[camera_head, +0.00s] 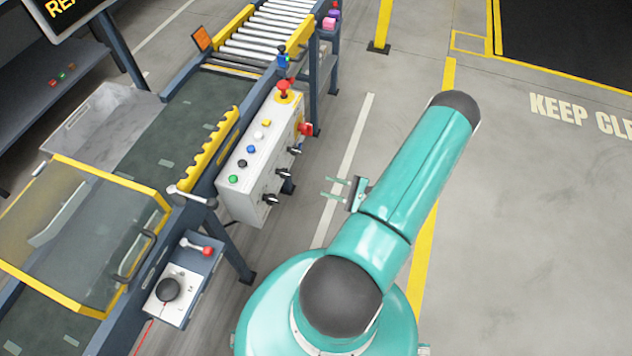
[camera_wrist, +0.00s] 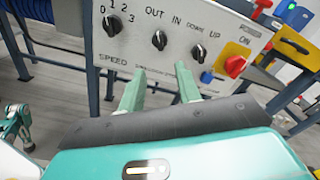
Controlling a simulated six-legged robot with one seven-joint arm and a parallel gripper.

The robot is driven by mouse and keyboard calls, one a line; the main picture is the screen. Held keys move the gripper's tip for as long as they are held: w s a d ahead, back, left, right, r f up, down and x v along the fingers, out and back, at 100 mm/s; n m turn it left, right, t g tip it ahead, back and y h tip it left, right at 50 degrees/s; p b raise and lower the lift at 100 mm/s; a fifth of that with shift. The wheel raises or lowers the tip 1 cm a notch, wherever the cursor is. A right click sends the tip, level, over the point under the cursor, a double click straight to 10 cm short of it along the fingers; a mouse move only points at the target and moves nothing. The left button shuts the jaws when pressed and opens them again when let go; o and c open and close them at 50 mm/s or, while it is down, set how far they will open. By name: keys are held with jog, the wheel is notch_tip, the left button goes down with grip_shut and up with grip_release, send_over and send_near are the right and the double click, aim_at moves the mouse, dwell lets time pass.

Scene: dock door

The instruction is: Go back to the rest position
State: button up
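My gripper (camera_head: 336,189) is in the middle of the head view, to the right of the white control box and apart from it, over the floor. Its two teal fingers point left toward the box. In the wrist view my gripper (camera_wrist: 158,88) shows its two fingers spread apart with nothing between them. Behind them is the face of the control box (camera_wrist: 140,40), with black knobs marked SPEED, OUT IN and DOWN UP, and a red switch on a yellow plate. The box (camera_head: 245,175) also shows in the head view, with buttons on top.
A conveyor (camera_head: 135,150) with rollers (camera_head: 265,35) runs along the left. A yellow-framed guard (camera_head: 90,230) and a small box with a black knob (camera_head: 180,285) stand at the lower left. A yellow post (camera_head: 381,25) stands at the top. The floor (camera_head: 540,220) on the right is clear.

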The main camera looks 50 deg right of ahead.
jog(key=shift+s+d, duration=0.2)
jog(key=shift+s, duration=0.45)
jog(key=w+a+r+n+g+y, duration=0.1)
jog(key=w+a+r+n+g, duration=0.35)
jog(key=r, duration=0.35)
jog(key=w+a+r+n+g+y, duration=0.1)
jog(key=w+a+r+n+g, duration=0.2)
jog(key=a+r+n+g, duration=0.35)
jog(key=w+a+r+n+g+y, duration=0.1)
jog(key=w+a+r+n+g, duration=0.25)
jog(key=r, duration=0.55)
jog(key=s+a+r+n+t+h, duration=0.1)
jog(key=s+a+r+n+h, duration=0.2)
jog(key=a+r, duration=0.5)
jog(key=s+a+r+n+t+h, duration=0.2)
jog(key=a+r+n+h, duration=0.4)
jog(key=r, duration=0.6)
jog(key=shift+s+a+r+n, duration=0.35)
jog(key=shift+s+a+n, duration=0.65)
jog(key=shift+a, duration=0.75)
